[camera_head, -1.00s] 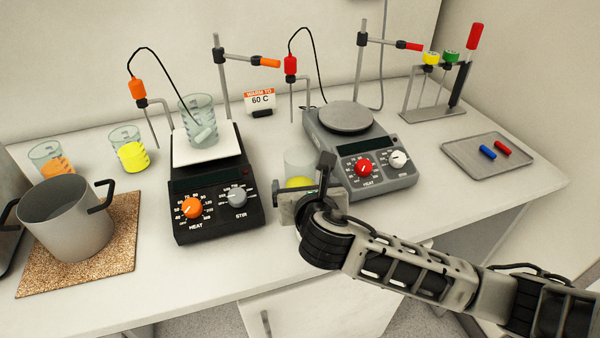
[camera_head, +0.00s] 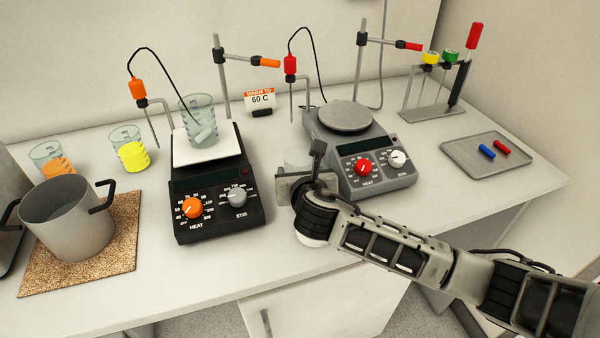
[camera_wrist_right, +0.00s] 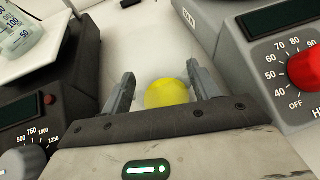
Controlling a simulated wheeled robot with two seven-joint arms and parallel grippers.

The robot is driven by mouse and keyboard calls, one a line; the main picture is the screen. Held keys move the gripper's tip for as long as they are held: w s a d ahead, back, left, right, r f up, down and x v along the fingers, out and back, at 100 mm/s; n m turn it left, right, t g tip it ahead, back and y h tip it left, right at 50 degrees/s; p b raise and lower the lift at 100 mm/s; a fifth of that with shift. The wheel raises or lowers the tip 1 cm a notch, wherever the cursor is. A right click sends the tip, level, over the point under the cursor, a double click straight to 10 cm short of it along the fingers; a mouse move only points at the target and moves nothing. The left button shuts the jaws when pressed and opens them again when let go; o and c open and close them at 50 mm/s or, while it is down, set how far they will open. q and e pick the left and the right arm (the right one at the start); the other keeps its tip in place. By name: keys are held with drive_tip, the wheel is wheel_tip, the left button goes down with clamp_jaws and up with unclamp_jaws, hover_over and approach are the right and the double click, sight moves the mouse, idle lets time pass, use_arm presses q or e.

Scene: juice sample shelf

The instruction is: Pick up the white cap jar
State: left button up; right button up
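No jar with a white cap shows in these frames. My right gripper (camera_head: 307,182) is low over the bench between the two hotplates, and it hides most of a clear glass vessel (camera_head: 297,157) behind it. In the right wrist view, the gripper's two fingers (camera_wrist_right: 163,90) stand apart, with something yellow (camera_wrist_right: 167,93) between and just beyond them. Contact between fingers and glass cannot be made out. My left gripper is out of view.
A black hotplate (camera_head: 215,211) carrying a beaker (camera_head: 199,128) stands left of my right gripper, and a grey hotplate (camera_head: 377,177) stands close on the right. A pot (camera_head: 66,222) sits on a cork mat (camera_head: 125,230). A tray (camera_head: 468,165) lies at right.

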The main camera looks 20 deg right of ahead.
sight(298, 154)
drive_tip(key=shift+c, duration=0.7)
drive_tip(key=shift+r, duration=0.2)
drive_tip(key=r, duration=0.3)
drive_tip(key=shift+s+a+r, duration=0.1)
drive_tip(key=shift+s+r, duration=0.2)
drive_tip(key=shift+r, duration=0.05)
drive_tip(key=d+r+v, duration=0.1)
drive_tip(key=v, duration=0.6)
drive_tip(key=w+d+r+v, duration=0.1)
drive_tip(key=r+v, duration=0.1)
drive_tip(key=v, duration=0.6)
drive_tip(key=shift+s+a, duration=0.35)
drive_tip(key=shift+a, duration=0.1)
drive_tip(key=shift+r, duration=0.1)
